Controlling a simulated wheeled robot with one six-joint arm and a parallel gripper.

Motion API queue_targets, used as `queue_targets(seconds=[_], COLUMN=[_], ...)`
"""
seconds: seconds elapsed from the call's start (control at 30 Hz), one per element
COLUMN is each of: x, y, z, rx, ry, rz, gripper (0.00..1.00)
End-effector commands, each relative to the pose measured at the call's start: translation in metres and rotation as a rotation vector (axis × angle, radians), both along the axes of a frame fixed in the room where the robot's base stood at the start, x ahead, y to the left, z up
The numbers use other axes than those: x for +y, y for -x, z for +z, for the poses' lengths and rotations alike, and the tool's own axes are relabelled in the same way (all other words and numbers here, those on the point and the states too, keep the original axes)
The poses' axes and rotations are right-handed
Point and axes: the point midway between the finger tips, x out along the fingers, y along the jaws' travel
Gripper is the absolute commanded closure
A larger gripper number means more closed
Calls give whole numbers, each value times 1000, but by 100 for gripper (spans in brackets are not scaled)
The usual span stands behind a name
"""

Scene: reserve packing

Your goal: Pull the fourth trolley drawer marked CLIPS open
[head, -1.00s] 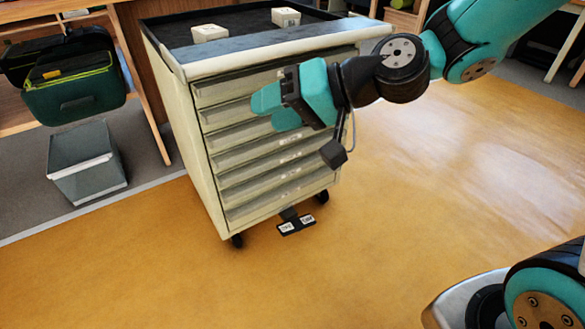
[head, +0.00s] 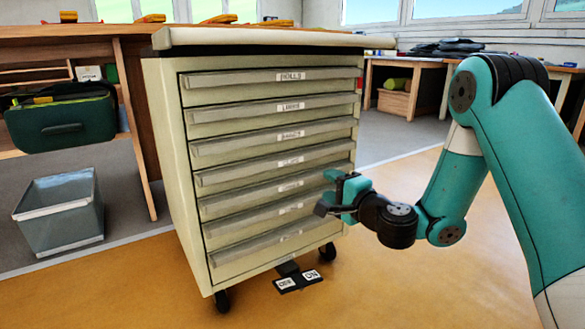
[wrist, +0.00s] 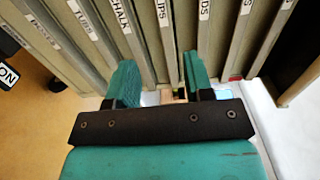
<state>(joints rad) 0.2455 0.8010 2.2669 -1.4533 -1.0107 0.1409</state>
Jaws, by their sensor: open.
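The cream trolley (head: 165,150) has a column of labelled drawers, all looking shut. The fourth drawer from the top (head: 240,174) has a small label, blurred in the head view. In the wrist view the CLIPS drawer (wrist: 162,45) shows a label reading "IPS", partly cut off by the frame. My gripper (head: 329,192) is open and empty at the right part of the drawer fronts, near fourth-drawer height. In the wrist view my gripper (wrist: 160,66) has its fingers on either side of the CLIPS handle strip. I cannot tell whether they touch it.
A black floor pedal (head: 297,281) with ON and OFF labels lies at the trolley's foot. A grey bin (head: 60,212) and a green bag (head: 62,125) are at the left. Orange floor is clear in front. A workbench (head: 430,62) stands behind at right.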

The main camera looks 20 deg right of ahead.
Motion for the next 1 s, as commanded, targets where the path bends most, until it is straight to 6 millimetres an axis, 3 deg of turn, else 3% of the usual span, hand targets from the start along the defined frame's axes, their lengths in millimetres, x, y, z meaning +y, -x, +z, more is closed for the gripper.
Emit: queue_targets(seconds=[0.07,0.57,1.0], x=[4,18,42], y=[-8,-48,-118], z=[8,9,2], rx=[1,1,-5], ry=[0,3,6], rz=[4,6,10], gripper=[53,53,53])
